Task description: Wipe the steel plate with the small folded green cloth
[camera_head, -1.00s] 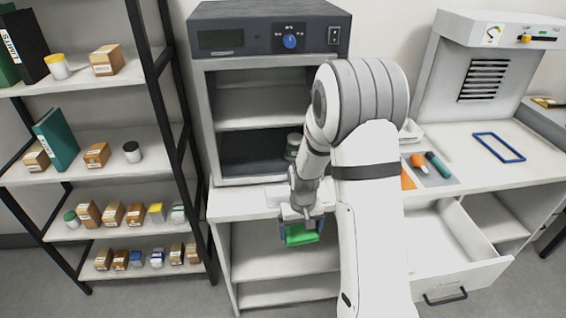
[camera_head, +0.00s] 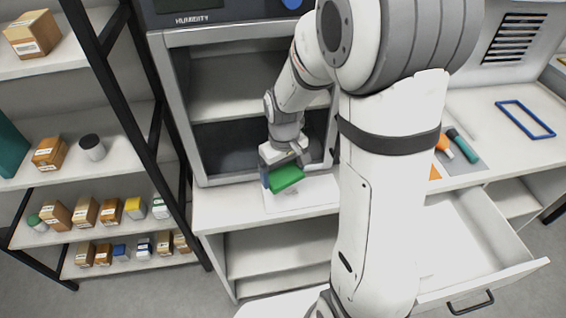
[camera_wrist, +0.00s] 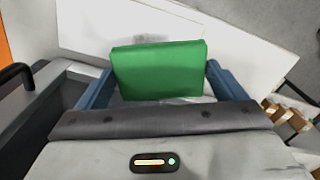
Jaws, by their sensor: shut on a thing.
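The small folded green cloth (camera_head: 286,179) is held in my gripper (camera_head: 283,177), whose blue fingers are shut on its two sides. The cloth also shows between the fingers in the wrist view (camera_wrist: 160,70). The pale steel plate (camera_head: 318,193) lies on the bench top in front of the open cabinet. In the wrist view the plate (camera_wrist: 95,32) has a grey smudge on it and is partly hidden by the cloth. The cloth is over the plate; I cannot tell whether it touches.
The open-fronted cabinet (camera_head: 174,110) stands right behind the plate. A shelf rack with boxes (camera_head: 50,152) is at the left. An open drawer (camera_head: 480,275) juts out at the lower right. A blue frame (camera_head: 525,119) and tools (camera_head: 462,145) lie on the right bench.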

